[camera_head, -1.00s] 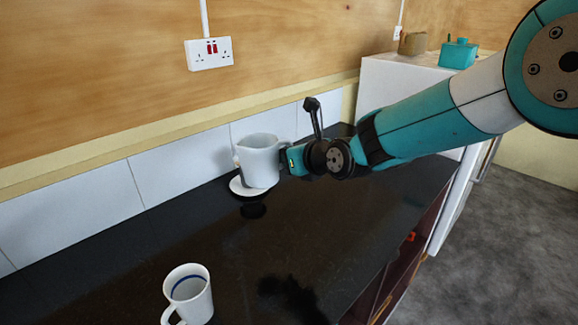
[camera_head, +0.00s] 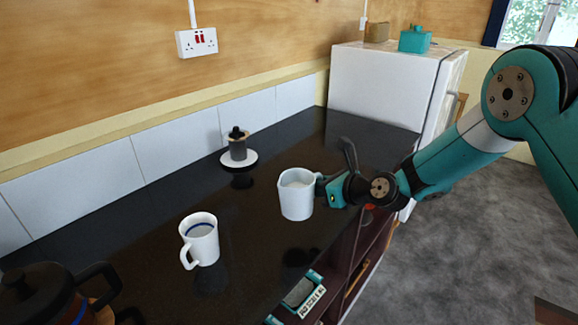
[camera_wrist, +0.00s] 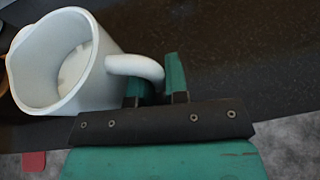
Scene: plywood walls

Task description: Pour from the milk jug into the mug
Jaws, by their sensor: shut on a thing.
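The white milk jug (camera_head: 296,198) is above the black worktop, upright or nearly so, with pale milk low inside it. It also shows at the left of the wrist view (camera_wrist: 88,88). My gripper (camera_head: 326,190) is shut on the jug's handle; its teal fingers (camera_wrist: 160,84) show at the handle in the wrist view. The white mug (camera_head: 203,242) with a blue band inside stands upright on the worktop, left of the jug and apart from it. The inside bottom of the mug is hard to see.
A dark pot (camera_head: 45,292) with a black handle stands at the near left. A small dark grinder-like item (camera_head: 238,147) stands on a white saucer (camera_head: 247,160) by the tiled wall. A white fridge (camera_head: 385,80) is at the back right. Open worktop lies between the jug and the tiles.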

